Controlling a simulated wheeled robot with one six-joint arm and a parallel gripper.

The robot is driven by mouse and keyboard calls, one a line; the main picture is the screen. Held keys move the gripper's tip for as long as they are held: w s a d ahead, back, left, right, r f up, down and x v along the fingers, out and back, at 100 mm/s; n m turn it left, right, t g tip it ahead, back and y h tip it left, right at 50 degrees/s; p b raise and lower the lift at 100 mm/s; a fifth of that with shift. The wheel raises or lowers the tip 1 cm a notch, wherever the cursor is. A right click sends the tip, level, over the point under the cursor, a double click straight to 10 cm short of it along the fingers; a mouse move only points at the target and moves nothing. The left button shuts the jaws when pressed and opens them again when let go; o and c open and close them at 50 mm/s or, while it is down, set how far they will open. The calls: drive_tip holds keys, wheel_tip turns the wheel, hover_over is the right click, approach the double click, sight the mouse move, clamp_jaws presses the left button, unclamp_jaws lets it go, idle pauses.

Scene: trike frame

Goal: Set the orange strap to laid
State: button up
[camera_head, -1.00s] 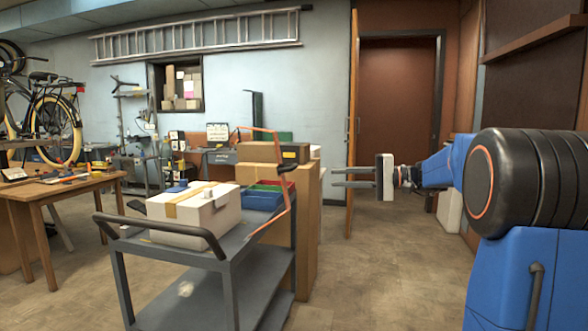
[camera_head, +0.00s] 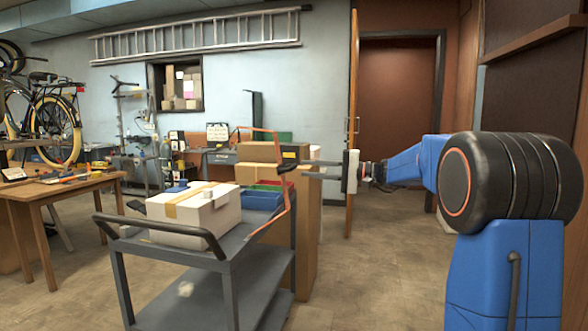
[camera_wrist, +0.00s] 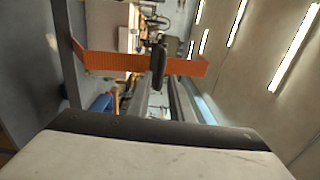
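The orange strap (camera_head: 291,212) rises in a bent loop above the right side of the grey cart, with one end reaching down toward the cart top. A black grip (camera_head: 289,159) sits on its upright part. In the wrist view the strap (camera_wrist: 110,61) crosses the picture as a flat band, with the black grip (camera_wrist: 158,66) in its middle. My gripper (camera_head: 303,169) is open and empty. Its two fingers point left, with their tips just right of the black grip. Whether they touch it I cannot tell.
The grey cart (camera_head: 232,262) carries a white box (camera_head: 187,221) with tan tape, and blue (camera_head: 262,199) and red bins. Tall cardboard boxes (camera_head: 308,226) stand behind it, below my gripper. A wooden table (camera_head: 62,186) is at left. The floor right of the cart is clear.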

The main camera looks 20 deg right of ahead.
sight(296, 167)
drive_tip(key=shift+x, duration=2.9)
clamp_jaws()
